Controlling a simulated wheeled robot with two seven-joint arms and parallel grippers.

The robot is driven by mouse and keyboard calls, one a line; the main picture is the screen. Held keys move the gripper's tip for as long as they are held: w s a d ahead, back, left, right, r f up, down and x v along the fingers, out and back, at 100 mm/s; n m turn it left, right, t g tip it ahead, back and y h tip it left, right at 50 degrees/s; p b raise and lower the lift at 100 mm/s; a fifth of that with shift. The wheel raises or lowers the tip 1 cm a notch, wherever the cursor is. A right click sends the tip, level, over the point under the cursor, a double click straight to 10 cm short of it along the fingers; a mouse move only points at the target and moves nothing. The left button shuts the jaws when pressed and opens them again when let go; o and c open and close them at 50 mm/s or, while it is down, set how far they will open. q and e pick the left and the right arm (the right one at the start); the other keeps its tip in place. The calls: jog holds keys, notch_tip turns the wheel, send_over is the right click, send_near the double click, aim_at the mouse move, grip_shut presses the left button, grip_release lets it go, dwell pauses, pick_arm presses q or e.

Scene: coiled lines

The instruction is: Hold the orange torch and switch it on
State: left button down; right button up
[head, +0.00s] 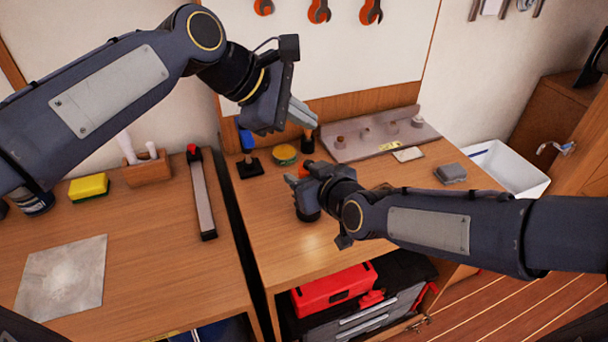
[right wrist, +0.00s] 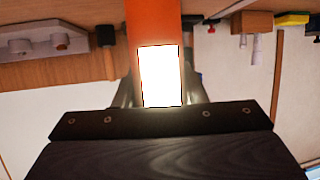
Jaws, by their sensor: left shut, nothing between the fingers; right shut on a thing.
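The orange torch (right wrist: 153,22) is upright between the fingers of my right gripper (right wrist: 158,95) in the right wrist view. A bright white rectangle (right wrist: 160,76) shows on its side; I cannot tell whether it is a lit part or a label. In the head view my right gripper (head: 300,183) hides most of the torch; a bit of orange (head: 309,166) shows above the fingers and a dark end below. My left gripper (head: 303,113) is shut and empty, above and behind the torch, apart from it.
A grey block (head: 450,173) lies to the right, near a white basin (head: 508,168). A gap splits the two benches. A red toolbox (head: 335,290) sits below.

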dwell(0.3)
jog(key=o, duration=1.2)
